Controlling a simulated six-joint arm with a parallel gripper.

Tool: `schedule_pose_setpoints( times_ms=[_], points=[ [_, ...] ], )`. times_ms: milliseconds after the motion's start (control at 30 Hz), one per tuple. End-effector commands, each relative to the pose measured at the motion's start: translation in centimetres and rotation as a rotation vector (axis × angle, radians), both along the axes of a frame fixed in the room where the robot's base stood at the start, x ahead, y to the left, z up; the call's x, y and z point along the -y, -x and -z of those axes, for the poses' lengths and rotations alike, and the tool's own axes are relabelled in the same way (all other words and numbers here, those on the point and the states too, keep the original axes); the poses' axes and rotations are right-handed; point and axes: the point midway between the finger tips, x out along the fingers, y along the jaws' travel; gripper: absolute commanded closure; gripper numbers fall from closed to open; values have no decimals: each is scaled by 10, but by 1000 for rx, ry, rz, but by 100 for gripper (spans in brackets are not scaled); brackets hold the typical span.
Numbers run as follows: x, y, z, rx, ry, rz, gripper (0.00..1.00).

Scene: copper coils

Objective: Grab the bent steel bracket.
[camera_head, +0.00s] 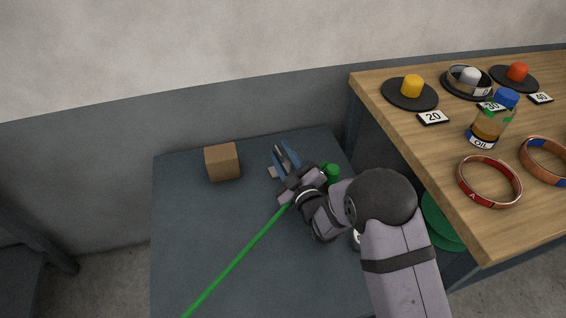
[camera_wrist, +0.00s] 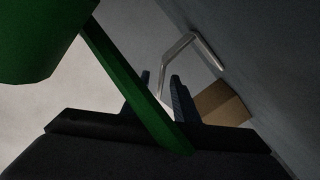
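The bent steel bracket (camera_wrist: 188,42) is a light grey, angled strip in the wrist view, just past my fingertips. One of its legs runs down to the gap between the fingers; I cannot tell whether it touches them. In the head view a small grey piece (camera_head: 272,172), likely the bracket, shows left of the fingers, the rest hidden. My gripper (camera_head: 284,150) is low over the dark lower table. Its two blue fingers stand apart, and they also show in the wrist view (camera_wrist: 161,78).
A brown block (camera_head: 222,162) stands left of my gripper. A green cylinder (camera_head: 331,173) and a long thin green rod (camera_head: 236,262) are close to it. A wooden table (camera_head: 440,150) with an oil bottle (camera_head: 492,120) and rings is right. The lower table's left part is clear.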

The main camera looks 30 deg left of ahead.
Motion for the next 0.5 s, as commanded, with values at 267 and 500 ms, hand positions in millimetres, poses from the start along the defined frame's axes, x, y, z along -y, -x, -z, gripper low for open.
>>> schedule_pose_setpoints(
  times_ms=[267,500],
  points=[
    [-12,-8,0,0,-1,-1,73],
    [-33,-25,1,1,-1,0,73]
  ],
)
